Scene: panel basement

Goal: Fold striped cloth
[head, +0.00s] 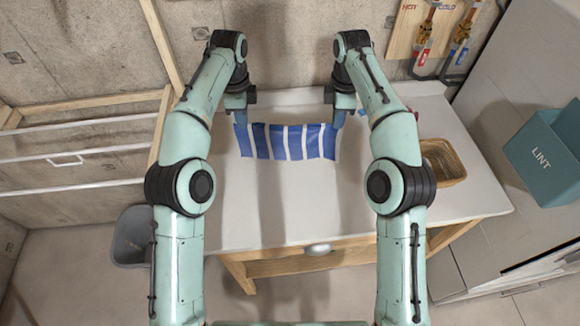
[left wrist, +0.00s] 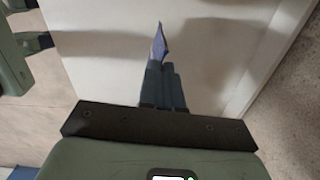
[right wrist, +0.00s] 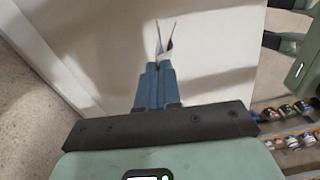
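The striped cloth (head: 287,142), blue with white stripes, is stretched between my two grippers over the rear of the white table (head: 290,205). Its top edge sags slightly; I cannot tell whether its lower edge touches the tabletop. My left gripper (head: 240,116) is shut on the cloth's left upper corner. In the left wrist view a narrow blue piece of the cloth (left wrist: 158,45) sticks out past the closed fingers. My right gripper (head: 338,120) is shut on the right upper corner. In the right wrist view thin flaps of cloth (right wrist: 165,42) stick out past the fingertips.
A wicker basket (head: 443,165) stands at the table's right end. A teal LINT bin (head: 545,155) is farther right. Valves marked HOT and COLD (head: 437,30) are on the back wall. A drying rack (head: 80,150) stands left, a grey bin (head: 130,237) below. The table front is clear.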

